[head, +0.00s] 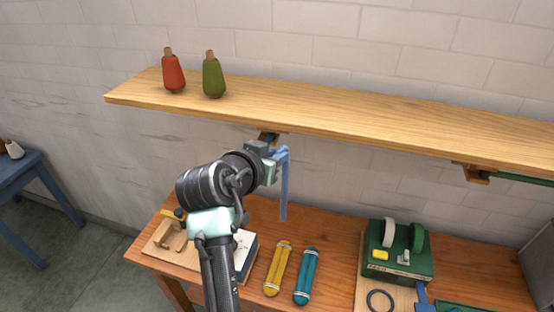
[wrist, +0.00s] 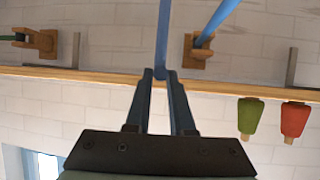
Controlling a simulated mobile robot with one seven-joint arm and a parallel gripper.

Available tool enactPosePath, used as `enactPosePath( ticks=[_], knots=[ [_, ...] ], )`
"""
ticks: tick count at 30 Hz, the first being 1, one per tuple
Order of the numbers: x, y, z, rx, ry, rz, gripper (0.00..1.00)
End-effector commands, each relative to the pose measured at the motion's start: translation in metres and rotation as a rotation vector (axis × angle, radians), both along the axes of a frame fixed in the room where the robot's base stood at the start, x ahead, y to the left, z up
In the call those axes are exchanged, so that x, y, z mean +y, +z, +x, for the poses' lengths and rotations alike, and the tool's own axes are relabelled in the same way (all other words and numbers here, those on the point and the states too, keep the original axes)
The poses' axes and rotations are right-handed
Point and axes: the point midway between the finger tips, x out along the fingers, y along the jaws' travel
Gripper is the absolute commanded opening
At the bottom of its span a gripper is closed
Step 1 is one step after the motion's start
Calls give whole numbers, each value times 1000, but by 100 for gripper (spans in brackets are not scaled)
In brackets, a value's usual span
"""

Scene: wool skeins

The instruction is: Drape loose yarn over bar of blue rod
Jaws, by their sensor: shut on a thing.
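My gripper (head: 274,154) is raised above the workbench, just below the front edge of the shelf. It is shut on a strand of loose blue yarn (head: 284,190), which hangs straight down. In the wrist view the yarn (wrist: 163,35) runs from between the fingertips (wrist: 162,78) out of the picture. The blue rod (wrist: 217,20) sticks out from a wooden bracket (wrist: 200,50) under the shelf, close beside the yarn. The two look apart there. In the head view my gripper and arm hide most of the rod, and its free end cannot be made out.
The wooden shelf (head: 330,115) carries a red cone (head: 173,74) and a green cone (head: 213,77). A green rod (head: 525,179) is at the right bracket.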

Motion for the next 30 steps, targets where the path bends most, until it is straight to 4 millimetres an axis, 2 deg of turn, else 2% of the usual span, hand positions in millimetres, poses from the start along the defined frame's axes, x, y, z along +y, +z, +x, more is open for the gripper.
enactPosePath(
  ticks=[1, 3, 15, 21, 30],
  knots=[
    [1, 14, 0, -1, 0, 1, 0],
    [2, 23, 1, -1, 0, 0, 0],
    [7, 69, 2, 0, 0, 1, 0],
    [8, 75, 2, 0, 0, 0, 0],
    [8, 75, 2, 0, 0, 0, 0]
  ],
)
